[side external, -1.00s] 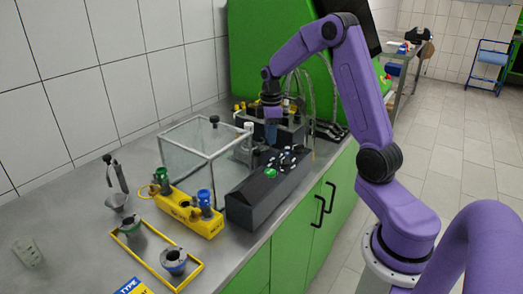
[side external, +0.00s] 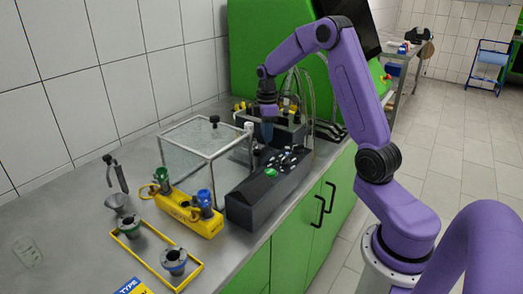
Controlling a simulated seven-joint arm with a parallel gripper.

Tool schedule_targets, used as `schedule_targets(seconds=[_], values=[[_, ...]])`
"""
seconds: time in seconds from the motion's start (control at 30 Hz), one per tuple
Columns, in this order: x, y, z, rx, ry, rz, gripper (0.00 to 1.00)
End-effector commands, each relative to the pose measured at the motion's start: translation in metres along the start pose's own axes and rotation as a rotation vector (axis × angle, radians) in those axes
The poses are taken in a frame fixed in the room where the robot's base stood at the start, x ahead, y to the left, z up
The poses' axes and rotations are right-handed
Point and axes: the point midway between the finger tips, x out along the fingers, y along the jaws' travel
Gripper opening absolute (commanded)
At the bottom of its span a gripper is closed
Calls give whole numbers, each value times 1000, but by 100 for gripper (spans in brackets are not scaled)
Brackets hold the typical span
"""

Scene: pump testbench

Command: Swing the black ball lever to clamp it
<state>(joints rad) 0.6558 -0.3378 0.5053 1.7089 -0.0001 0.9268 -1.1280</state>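My gripper (side external: 267,132) points down at the far end of the bench, between the clear glass box and the dark fixture with yellow parts behind it. It is small and dark here, so I cannot tell whether its fingers are open or touch anything. I cannot pick out the black ball lever with certainty near the gripper; it may be hidden or too small.
A black control box (side external: 250,205) with a green button stands in front of my gripper. A yellow block (side external: 190,212) with blue and green fittings and a yellow tray frame (side external: 148,262) are nearer. The fixture with yellow parts (side external: 290,125) and hoses stand behind.

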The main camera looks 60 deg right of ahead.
Motion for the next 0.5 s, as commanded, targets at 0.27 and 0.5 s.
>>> schedule_targets(seconds=[0.27, 0.5], values=[[0, 0, 0, 0, 0, 0, 83], [-2, 0, 0, 0, 0, 0, 83]])
